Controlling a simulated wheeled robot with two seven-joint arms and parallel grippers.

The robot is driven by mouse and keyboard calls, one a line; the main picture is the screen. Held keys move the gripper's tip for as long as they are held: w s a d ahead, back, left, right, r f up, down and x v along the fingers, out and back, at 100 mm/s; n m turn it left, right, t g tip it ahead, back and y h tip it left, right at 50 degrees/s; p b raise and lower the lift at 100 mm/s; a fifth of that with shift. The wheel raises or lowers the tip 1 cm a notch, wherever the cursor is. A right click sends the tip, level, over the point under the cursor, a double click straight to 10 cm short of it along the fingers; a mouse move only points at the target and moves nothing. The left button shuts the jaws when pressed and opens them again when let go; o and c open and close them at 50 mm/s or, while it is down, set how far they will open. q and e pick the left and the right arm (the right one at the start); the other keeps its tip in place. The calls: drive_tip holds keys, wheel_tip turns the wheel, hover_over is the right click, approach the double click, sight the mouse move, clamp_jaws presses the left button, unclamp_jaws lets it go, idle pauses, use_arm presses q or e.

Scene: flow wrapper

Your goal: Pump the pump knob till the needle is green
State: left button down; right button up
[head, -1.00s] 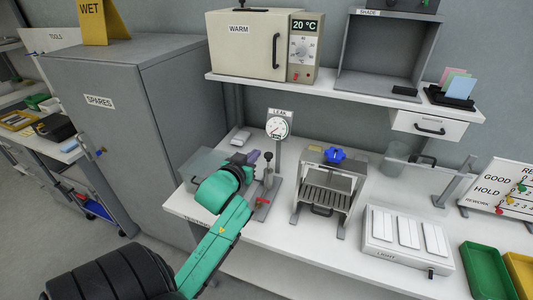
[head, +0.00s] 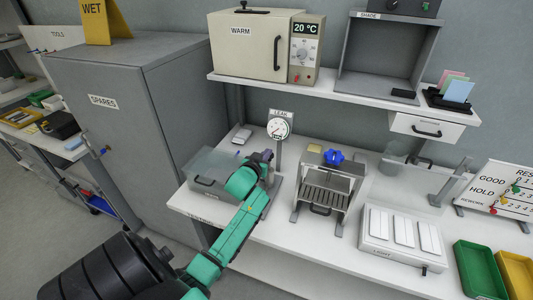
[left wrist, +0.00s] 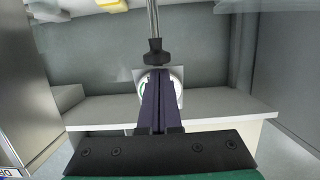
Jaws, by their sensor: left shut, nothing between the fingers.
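The round white gauge (head: 278,128) stands under the LEAK label on the bench; its needle is too small to read surely. My left gripper (head: 265,157) is shut and empty, in front of the pump below the gauge. The arm and gripper hide most of the pump in the head view. In the left wrist view the shut dark fingers (left wrist: 158,100) point at the black pump knob (left wrist: 155,52) on its metal rod. The knob lies just beyond the fingertips; I cannot tell whether they touch. The gauge (left wrist: 177,88) is partly hidden behind the fingers. My right gripper is out of view.
A clear-lidded box (head: 207,172) stands left of my gripper. A grey fixture with a blue knob (head: 333,156) stands to the right. A light box (head: 401,236) is further right. The shelf (head: 350,96) with the WARM oven (head: 252,43) overhangs the bench's back.

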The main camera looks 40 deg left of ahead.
use_arm(q)
drive_tip(key=shift+f, duration=0.15)
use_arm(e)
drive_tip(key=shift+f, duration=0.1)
use_arm(q)
wheel_tip(320, 180, down, 5)
drive_tip(key=b, duration=0.3)
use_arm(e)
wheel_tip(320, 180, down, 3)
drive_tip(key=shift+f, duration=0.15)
use_arm(q)
wheel_tip(320, 180, up, 5)
drive_tip(key=p, duration=0.4)
drive_tip(key=b+v, duration=0.3)
drive_tip(key=v, duration=0.7)
drive_tip(key=shift+f, duration=0.3)
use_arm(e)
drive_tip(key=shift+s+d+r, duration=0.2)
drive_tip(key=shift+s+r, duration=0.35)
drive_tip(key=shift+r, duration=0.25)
